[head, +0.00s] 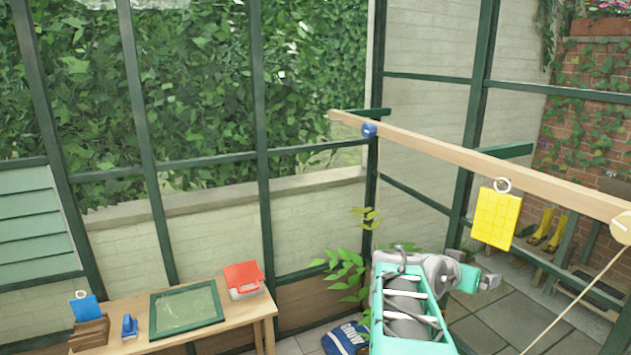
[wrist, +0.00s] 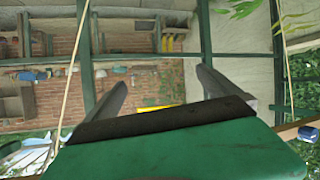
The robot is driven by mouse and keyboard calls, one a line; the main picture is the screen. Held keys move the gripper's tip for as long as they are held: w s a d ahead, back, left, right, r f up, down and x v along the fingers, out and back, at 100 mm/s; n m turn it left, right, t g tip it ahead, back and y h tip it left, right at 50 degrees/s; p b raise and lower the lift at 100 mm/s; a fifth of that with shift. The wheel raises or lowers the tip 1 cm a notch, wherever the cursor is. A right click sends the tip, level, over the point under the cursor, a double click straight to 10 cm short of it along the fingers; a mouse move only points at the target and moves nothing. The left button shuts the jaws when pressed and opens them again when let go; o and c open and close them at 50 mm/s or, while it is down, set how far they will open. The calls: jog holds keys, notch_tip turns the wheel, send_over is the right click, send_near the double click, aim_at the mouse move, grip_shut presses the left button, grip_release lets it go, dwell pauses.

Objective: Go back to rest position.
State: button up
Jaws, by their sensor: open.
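My gripper (head: 488,281) is in the lower right of the head view, at the end of my teal and grey arm, raised in the air to the right of the bench. In the wrist view my gripper (wrist: 160,82) shows two grey fingers spread apart, with nothing between their tips. The arm is bent, and its lower part is cut off by the frame.
A wooden beam (head: 450,146) runs overhead with a yellow card (head: 496,218) hanging near my gripper. A bench (head: 262,304) at lower left holds a green-framed pane (head: 186,309) and a red-lidded box (head: 243,280). A plant (head: 345,265) and blue bag (head: 345,338) are beside my arm.

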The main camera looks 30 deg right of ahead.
jog(key=a+f+n+y, duration=0.4)
jog(key=a+f+y, duration=0.4)
jog(key=a+f, duration=0.85)
jog(key=w+a+r+n+y, duration=0.1)
jog(key=w+a+n, duration=0.1)
jog(key=a, duration=0.9)
jog(key=w+a+r+n+t+y, duration=0.1)
jog(key=a+n, duration=0.4)
jog(key=a, duration=0.5)
jog(key=w+a+r+n+t+y, duration=0.1)
jog(key=w+a+r+n+y, duration=0.1)
jog(key=a, duration=0.9)
jog(key=shift+w+a+r+n+y, duration=0.35)
jog(key=shift+w+r+n, duration=0.2)
jog(key=shift+n, duration=0.55)
jog(key=shift+d, duration=0.2)
